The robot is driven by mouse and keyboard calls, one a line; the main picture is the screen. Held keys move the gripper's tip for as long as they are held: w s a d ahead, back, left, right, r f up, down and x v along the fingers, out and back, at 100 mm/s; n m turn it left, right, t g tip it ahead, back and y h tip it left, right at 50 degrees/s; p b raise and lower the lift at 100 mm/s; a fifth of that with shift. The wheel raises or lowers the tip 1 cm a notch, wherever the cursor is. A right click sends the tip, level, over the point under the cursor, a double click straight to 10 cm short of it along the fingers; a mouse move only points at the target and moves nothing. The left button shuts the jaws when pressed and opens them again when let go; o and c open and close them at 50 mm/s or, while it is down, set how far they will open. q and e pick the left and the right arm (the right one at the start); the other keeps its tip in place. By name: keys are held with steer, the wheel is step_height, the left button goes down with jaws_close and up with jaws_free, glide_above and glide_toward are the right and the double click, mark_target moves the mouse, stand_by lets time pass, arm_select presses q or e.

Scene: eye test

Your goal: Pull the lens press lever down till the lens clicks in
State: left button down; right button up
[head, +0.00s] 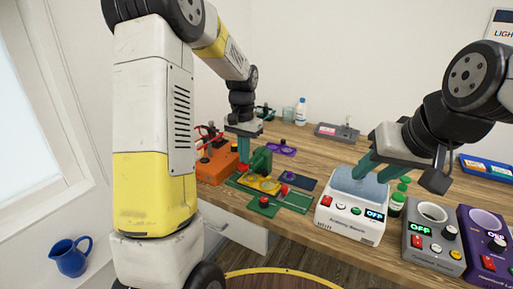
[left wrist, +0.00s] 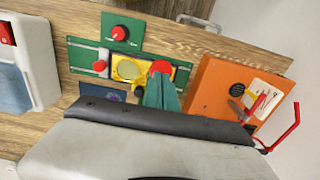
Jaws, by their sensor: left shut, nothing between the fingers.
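The lens press has a long green base (head: 237,181) with a yellow lens frame (head: 262,184) on it; the frame also shows in the left wrist view (left wrist: 127,70). A dark green upright part (head: 261,159) stands behind the frame. A round red knob (left wrist: 161,67), perhaps the lever's end, is just beyond my left fingertips. My left gripper (head: 244,152) is shut and empty, pointing down beside the upright part; its fingers show in the left wrist view (left wrist: 161,88). I cannot tell whether it touches the knob. My right gripper (head: 371,170) is open over a white ultrasonic bath (head: 348,220).
A green plate with a red dial (head: 264,203) lies in front. Purple glasses (head: 283,149) lie behind. A grey device (head: 432,238) and a purple device (head: 486,240) stand at right.

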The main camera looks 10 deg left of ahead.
stand_by(0.4)
arm_select(q)
step_height(320, 180, up, 8)
steer(key=shift+r, duration=0.15)
stand_by(1.1)
steer(key=s+d+r+n+t+h, duration=0.1)
steer(key=s+r+t, duration=0.2)
steer(key=s, duration=0.9)
steer(key=s+d+r+n+t+h, duration=0.1)
steer(key=s+r+n+t, duration=0.1)
steer(key=s, duration=1)
steer(key=shift+s+r+t, duration=0.15)
steer(key=shift+r+t, duration=0.3)
steer(key=shift+t, duration=0.15)
steer(key=shift+d, duration=0.1)
